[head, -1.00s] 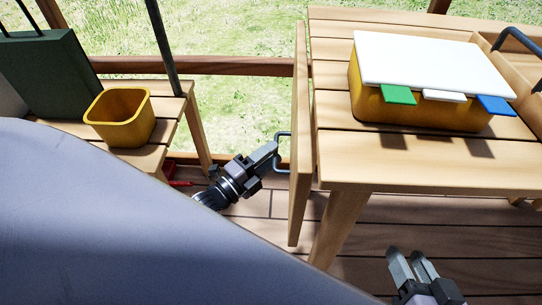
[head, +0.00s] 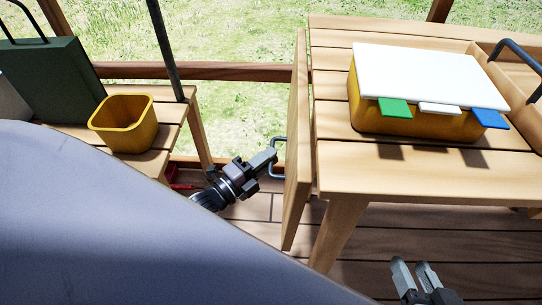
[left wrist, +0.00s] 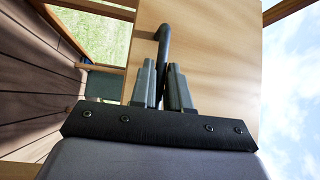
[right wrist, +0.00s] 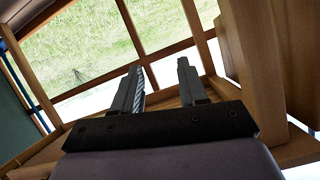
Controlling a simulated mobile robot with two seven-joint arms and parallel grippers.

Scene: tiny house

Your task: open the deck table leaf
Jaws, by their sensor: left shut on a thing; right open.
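The deck table (head: 400,182) stands at the right in the head view. Its wooden leaf (head: 297,135) hangs down along the table's left side, seen nearly edge-on. A dark bar handle (head: 276,176) sticks out from the leaf's left face. My left gripper (head: 268,161) is shut on the handle. In the left wrist view its fingers (left wrist: 163,88) close around the handle (left wrist: 162,45), with the leaf's broad face (left wrist: 215,60) behind. My right gripper (head: 416,274) is open and empty, low in front of the table. It also shows in the right wrist view (right wrist: 160,70).
A yellow box with a white lid (head: 425,75) and coloured tabs stands on the table, beside a wooden tray (head: 520,75) with a dark handle. A side bench at left holds a yellow bin (head: 125,120) and a green case (head: 45,80). A wooden railing (head: 230,72) runs behind.

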